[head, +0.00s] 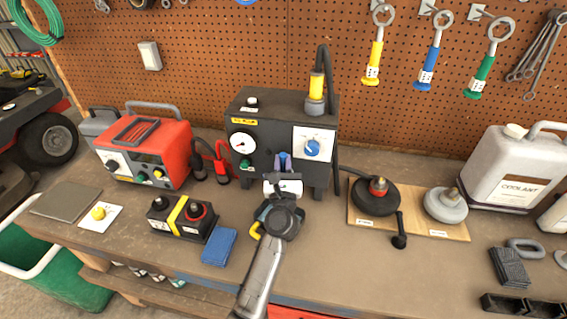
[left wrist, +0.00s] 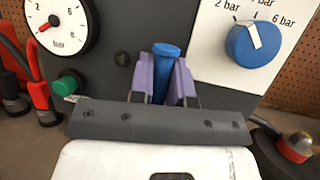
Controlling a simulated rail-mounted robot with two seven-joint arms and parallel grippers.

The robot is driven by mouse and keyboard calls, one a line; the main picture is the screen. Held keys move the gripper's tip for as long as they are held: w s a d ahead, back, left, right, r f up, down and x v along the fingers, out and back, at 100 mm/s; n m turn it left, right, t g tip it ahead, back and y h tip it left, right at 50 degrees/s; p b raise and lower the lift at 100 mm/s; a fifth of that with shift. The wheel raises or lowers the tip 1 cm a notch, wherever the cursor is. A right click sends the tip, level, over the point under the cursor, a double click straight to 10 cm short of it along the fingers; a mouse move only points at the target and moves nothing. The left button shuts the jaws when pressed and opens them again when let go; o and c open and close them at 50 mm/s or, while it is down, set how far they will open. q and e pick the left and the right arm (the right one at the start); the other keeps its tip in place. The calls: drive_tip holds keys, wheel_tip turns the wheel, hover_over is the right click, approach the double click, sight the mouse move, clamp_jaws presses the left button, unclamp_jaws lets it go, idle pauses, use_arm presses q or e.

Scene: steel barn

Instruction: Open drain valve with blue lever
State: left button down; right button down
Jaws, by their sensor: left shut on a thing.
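The blue lever (left wrist: 166,50) stands upright between the purple fingers of my left gripper (left wrist: 162,82) in the left wrist view. My left gripper is shut on it, with a finger on each side. In the head view the left gripper (head: 284,162) is at the lower front of a dark grey machine (head: 268,108), and its fingers hide most of the lever. The valve body behind the fingers is hidden. The machine's front has a pressure gauge (head: 242,144), a green button (head: 245,164) and a blue pressure dial (head: 312,148). My right gripper is not in view.
A red charger (head: 165,150) and a black battery box (head: 180,222) stand to the left. A blue cloth (head: 219,247) lies close left of my arm. A wooden board (head: 435,222) with round parts and a coolant jug (head: 505,170) are to the right.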

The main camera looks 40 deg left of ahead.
use_arm(q)
drive_tip(key=shift+a, duration=0.1)
drive_tip(key=c, duration=1.1)
unclamp_jaws()
drive_tip(key=b+v, duration=0.1)
drive_tip(key=v, duration=1.3)
drive_tip(key=shift+b, duration=0.35)
